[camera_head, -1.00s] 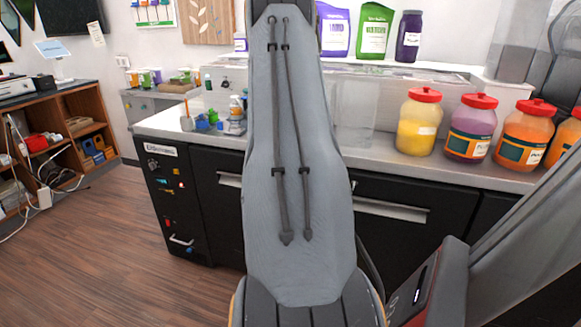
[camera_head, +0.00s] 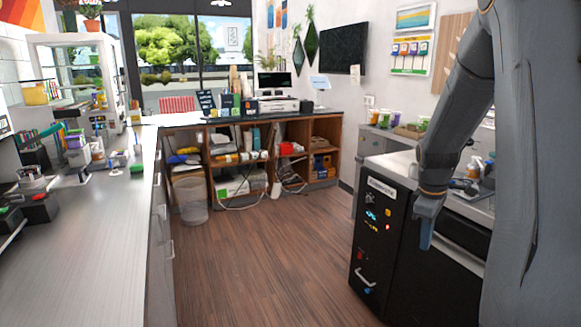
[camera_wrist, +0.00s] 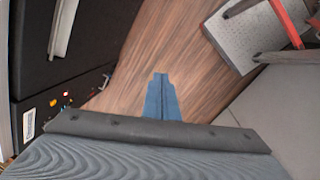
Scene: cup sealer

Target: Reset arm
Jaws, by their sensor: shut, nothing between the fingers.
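My gripper (camera_head: 425,232) hangs at the end of my bent arm on the right of the head view, pointing down. It is in front of the black cabinet (camera_head: 372,238) and holds nothing. In the wrist view my gripper's blue fingers (camera_wrist: 161,92) are together, with wood floor (camera_wrist: 178,45) beyond them. The black cabinet front (camera_wrist: 75,60) shows at the left of the wrist view.
A long steel counter (camera_head: 95,235) with several items runs along the left. A wooden shelf unit (camera_head: 262,160) stands at the back, with a wastebasket (camera_head: 191,200) at its left end. The floor (camera_head: 265,260) between is clear.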

